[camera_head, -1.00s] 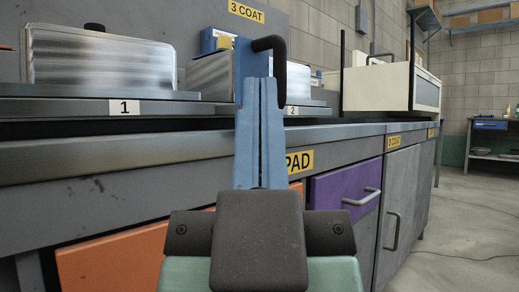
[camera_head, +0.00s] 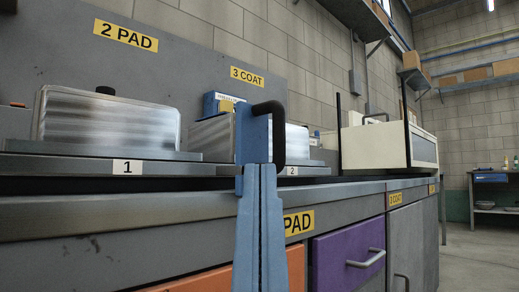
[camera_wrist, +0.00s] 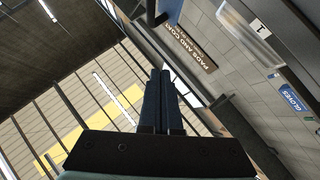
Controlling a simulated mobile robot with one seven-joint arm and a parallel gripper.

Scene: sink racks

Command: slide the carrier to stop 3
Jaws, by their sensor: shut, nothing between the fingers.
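A blue upright plate with a black bent handle (camera_head: 275,130), seemingly the carrier, stands at the bench front in the head view, near the label 2 (camera_head: 292,171). My gripper (camera_head: 259,168) is shut and empty, its blue fingers pointing up. Its fingertips overlap the lower part of the blue plate in the picture; I cannot tell whether they touch it. The shut fingers also show in the wrist view (camera_wrist: 161,73). The label 1 (camera_head: 127,167) is on the ledge to the left. No stop 3 label is readable on the ledge.
A silver block (camera_head: 105,122) stands behind label 1. A cream box (camera_head: 372,146) stands on the bench to the right. Below are a purple drawer (camera_head: 335,250) with a bar handle and grey doors. Open floor shows at the far right.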

